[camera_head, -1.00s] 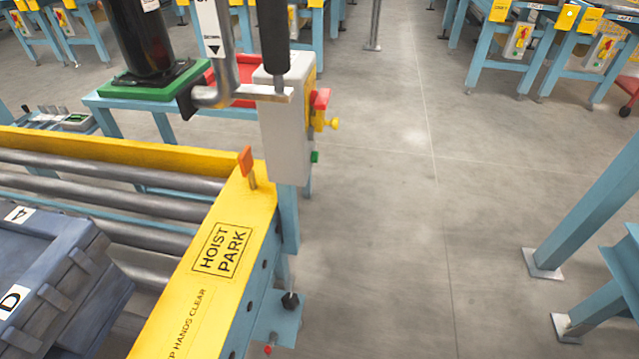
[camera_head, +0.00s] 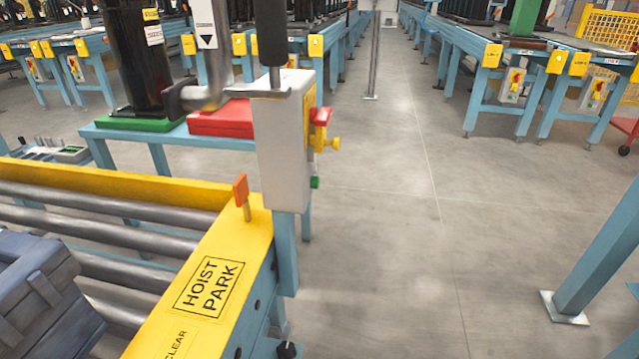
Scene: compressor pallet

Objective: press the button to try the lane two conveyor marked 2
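Several conveyors with blue legs stand in the background, and their yellow end plates carry markings too small to read, so I cannot tell which is marked 2. At the right, a conveyor end has a yellow plate (camera_head: 492,55) and a grey control box (camera_head: 512,86) with red and yellow parts. Another similar control box (camera_head: 593,95) is to its right. Close by, a light grey control box (camera_head: 282,145) is seen from the side, with a red part (camera_head: 321,116), a yellow knob (camera_head: 333,143) and a green button (camera_head: 315,182). My gripper is not in view.
A roller conveyor with a yellow HOIST PARK rail (camera_head: 208,288) and a dark crate (camera_head: 40,300) fills the lower left. A blue post (camera_head: 600,250) stands at right. A thin grey post (camera_head: 373,60) stands farther back. Clear floor (camera_head: 400,230) lies between.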

